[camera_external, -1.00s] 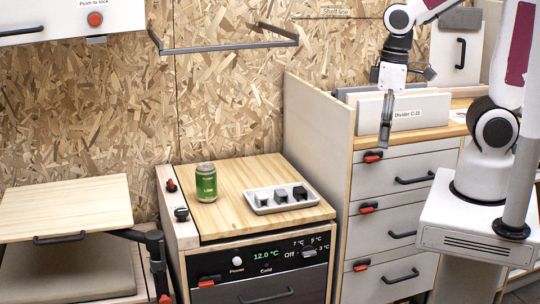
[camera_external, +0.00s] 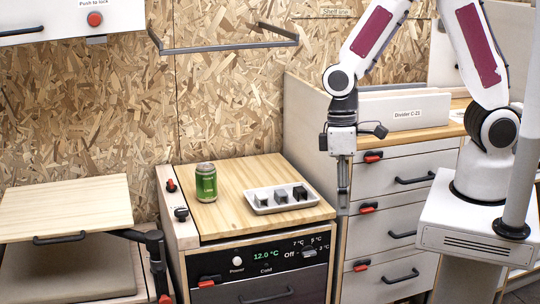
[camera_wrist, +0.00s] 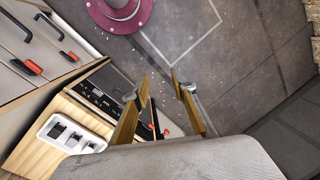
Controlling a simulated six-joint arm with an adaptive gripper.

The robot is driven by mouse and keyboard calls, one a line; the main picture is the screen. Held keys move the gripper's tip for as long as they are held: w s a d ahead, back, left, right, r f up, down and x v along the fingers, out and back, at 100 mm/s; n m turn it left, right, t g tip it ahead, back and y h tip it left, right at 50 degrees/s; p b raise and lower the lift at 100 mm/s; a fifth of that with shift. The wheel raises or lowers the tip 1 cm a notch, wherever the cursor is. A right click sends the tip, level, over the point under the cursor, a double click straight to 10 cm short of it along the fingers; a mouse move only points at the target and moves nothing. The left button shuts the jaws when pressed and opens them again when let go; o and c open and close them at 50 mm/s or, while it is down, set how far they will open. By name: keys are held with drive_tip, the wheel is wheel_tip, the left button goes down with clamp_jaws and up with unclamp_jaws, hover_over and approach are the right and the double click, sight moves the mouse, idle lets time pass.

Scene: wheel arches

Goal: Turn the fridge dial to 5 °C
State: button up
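The fridge (camera_external: 262,271) has a black control panel under a wooden top. Its dial (camera_external: 308,252) is at the panel's right end, among the marks Off, 7, 5 and 3 °C; its pointer is too small to read. The green display (camera_external: 267,254) reads 12.0 °C. My gripper (camera_external: 343,205) points down in the external view, above and to the right of the dial and apart from it. In the wrist view, my gripper (camera_wrist: 161,82) has its two fingers spread with nothing between them. The panel (camera_wrist: 103,97) shows left of the fingers there; the dial is not clear.
A green can (camera_external: 206,182) and a white tray (camera_external: 262,207) with several small blocks stand on the fridge top. The drawer cabinet (camera_external: 385,190) with red latches and dark handles is right of the fridge. A folding wooden shelf (camera_external: 65,205) is at the left.

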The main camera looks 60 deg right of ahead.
drive_tip(key=w+a+f+t, duration=0.1)
drive_tip(key=a+f, duration=0.2)
drive_tip(key=f, duration=0.7)
drive_tip(key=w+a+f+h, duration=0.1)
drive_tip(key=a+f, duration=0.2)
drive_tip(key=f, duration=0.7)
drive_tip(key=w+a+f+t, duration=0.1)
drive_tip(key=a+f, duration=0.2)
drive_tip(key=f, duration=0.7)
drive_tip(key=d+f+t+h, duration=0.2)
drive_tip(key=d+f, duration=0.2)
drive_tip(key=f, duration=0.5)
drive_tip(key=w+d+f+n+t+h, duration=0.1)
drive_tip(key=d+f+n+t+h, duration=0.45)
drive_tip(key=d, duration=0.75)
drive_tip(key=w+d+r+t+h, duration=0.2)
drive_tip(key=d+r, duration=0.1)
drive_tip(key=r, duration=0.3)
drive_tip(key=w+d+r+t+h, duration=0.2)
drive_tip(key=d+r+h, duration=0.1)
drive_tip(key=r, duration=0.4)
drive_tip(key=shift+w+t+h, duration=0.15)
drive_tip(key=shift+t+h, duration=0.2)
drive_tip(key=shift+f, duration=0.1)
